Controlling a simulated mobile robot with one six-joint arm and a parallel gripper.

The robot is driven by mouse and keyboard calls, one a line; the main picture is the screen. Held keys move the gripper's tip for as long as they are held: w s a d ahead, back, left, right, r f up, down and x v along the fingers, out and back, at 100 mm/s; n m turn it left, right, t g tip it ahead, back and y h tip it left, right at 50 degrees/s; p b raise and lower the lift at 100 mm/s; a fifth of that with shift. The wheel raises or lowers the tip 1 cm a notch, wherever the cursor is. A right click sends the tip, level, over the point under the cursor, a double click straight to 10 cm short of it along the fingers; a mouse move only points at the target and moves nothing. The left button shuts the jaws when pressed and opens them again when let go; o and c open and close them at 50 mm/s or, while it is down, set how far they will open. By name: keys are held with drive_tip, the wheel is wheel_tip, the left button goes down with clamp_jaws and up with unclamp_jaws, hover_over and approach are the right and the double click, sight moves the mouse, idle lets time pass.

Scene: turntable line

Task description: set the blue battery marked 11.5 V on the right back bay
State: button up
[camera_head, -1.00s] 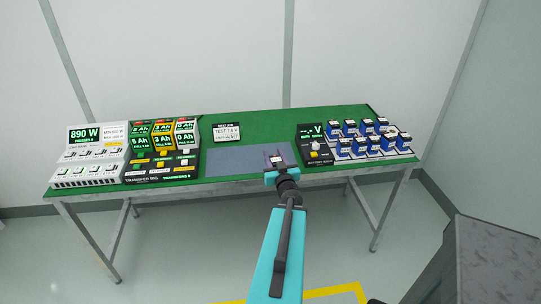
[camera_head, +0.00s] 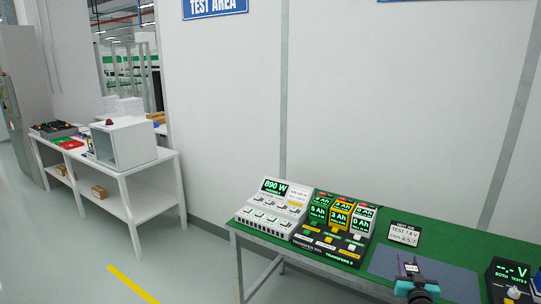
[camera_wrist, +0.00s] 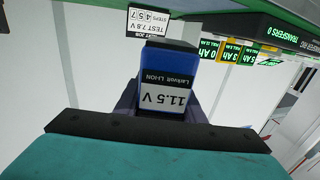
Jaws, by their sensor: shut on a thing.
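The blue battery (camera_wrist: 168,75) shows close up in the wrist view, with a white label reading "11.5 V" upside down in the picture. My gripper (camera_head: 412,272) is shut on it, over the grey mat (camera_head: 383,262) near the table's front edge. In the head view the battery is small, with only a light label visible between the jaws. In the wrist view the dark fingers (camera_wrist: 128,98) lie at the battery's sides. I cannot make out a right back bay in the current frames.
The green table (camera_head: 455,238) carries a white power unit (camera_head: 272,208), a transfer rig (camera_head: 332,245), a test sign (camera_head: 405,233) and a meter (camera_head: 512,280) at the right edge. A white side table (camera_head: 125,178) with an open white box (camera_head: 124,143) stands at the left.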

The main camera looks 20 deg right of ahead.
drive_tip(key=w+a+r+n+t+y, duration=0.1)
drive_tip(key=w+a+r+n+y, duration=0.2)
drive_tip(key=w+a, duration=0.65)
drive_tip(key=w+a+n+t+y, duration=0.1)
drive_tip(key=w+a+n+y, duration=0.35)
drive_tip(key=a, duration=0.75)
drive_tip(key=w+a+r+n+t+y, duration=0.15)
drive_tip(key=w+a+y, duration=0.35)
drive_tip(key=w+a, duration=0.5)
drive_tip(key=a+r+n+g+y, duration=0.15)
drive_tip(key=a+n+y, duration=0.4)
drive_tip(key=a, duration=1.15)
drive_tip(key=s+a+f+n+g+y, duration=0.1)
drive_tip(key=s+a+n+g+y, duration=0.3)
drive_tip(key=a, duration=0.5)
drive_tip(key=shift+s+a+f+g+y, duration=0.3)
drive_tip(key=shift+s+g+y, duration=0.8)
drive_tip(key=shift+y, duration=0.7)
drive_tip(key=shift+d, duration=0.1)
